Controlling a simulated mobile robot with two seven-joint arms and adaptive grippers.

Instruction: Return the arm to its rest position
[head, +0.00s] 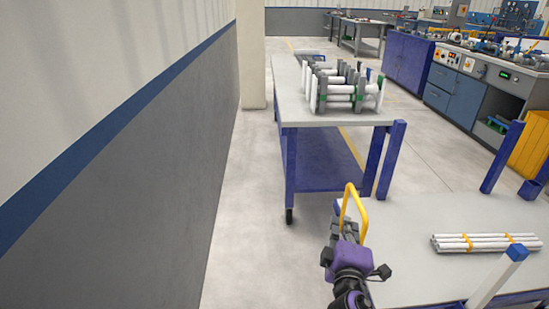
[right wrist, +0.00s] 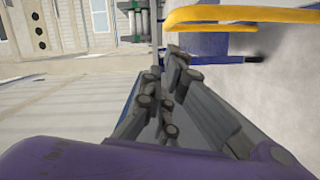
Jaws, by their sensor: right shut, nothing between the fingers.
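My right gripper (head: 345,228) is in the lower middle of the head view, at the left end of the near table, close to a yellow handle (head: 355,205). Its fingers (right wrist: 172,100) are shut with nothing between them in the right wrist view. The yellow handle (right wrist: 235,22) crosses the top right of that view, beyond the fingers. I cannot tell whether the gripper touches it. My left gripper is not in view.
A near grey table (head: 400,225) carries a bundle of white pipes (head: 485,243) with yellow bands. A farther blue-legged cart (head: 290,103) holds a rack of white pipes (head: 340,88). A grey wall (head: 150,180) runs along the left. Open floor (head: 245,220) lies between.

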